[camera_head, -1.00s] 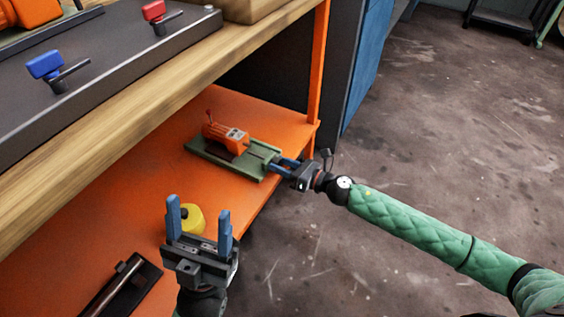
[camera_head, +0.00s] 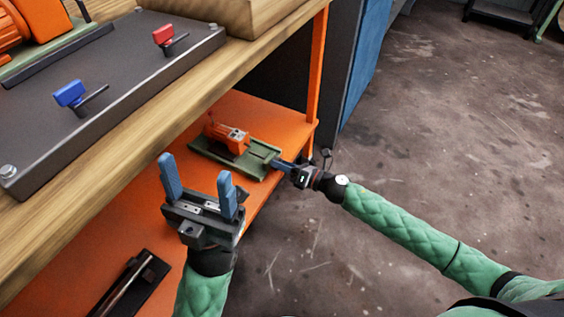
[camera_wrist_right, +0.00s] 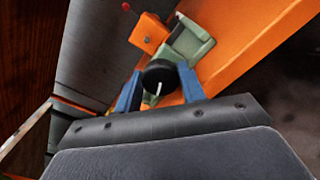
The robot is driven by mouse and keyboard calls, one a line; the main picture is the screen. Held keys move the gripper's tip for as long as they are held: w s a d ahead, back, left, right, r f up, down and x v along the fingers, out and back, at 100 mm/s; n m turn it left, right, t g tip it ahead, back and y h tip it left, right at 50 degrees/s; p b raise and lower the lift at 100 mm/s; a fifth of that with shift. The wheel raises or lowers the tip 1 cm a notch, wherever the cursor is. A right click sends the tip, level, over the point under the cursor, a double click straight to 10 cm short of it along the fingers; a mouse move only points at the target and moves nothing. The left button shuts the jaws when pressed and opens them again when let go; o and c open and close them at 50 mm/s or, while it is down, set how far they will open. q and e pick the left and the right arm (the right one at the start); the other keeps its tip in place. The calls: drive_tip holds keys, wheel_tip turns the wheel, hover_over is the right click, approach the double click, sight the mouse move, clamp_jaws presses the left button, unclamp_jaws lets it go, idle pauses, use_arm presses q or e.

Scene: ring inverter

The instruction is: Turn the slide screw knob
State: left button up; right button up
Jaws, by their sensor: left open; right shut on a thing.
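The slide screw device, an orange body (camera_head: 226,137) on a green slide base (camera_head: 210,152), sits on the orange lower shelf. In the right wrist view its dark round knob (camera_wrist_right: 159,74) is at the near end of the green base (camera_wrist_right: 188,42). My right gripper (camera_head: 276,163) reaches it from the right; its blue fingers (camera_wrist_right: 157,88) stand on both sides of the knob and are shut on it. My left gripper (camera_head: 202,185) is open and empty, fingers pointing up, in front of the bench's wooden edge.
The wooden bench top (camera_head: 150,118) overhangs the orange shelf (camera_head: 140,213). On it are a dark plate (camera_head: 120,75) with a blue handle (camera_head: 70,93) and a red handle (camera_head: 164,35). A black tray (camera_head: 128,285) lies at the lower left. An orange post (camera_head: 317,70) stands behind my right gripper.

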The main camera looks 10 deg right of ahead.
idle(0.4)
drive_tip(key=o, duration=1)
drive_tip(key=shift+d+f, duration=0.1)
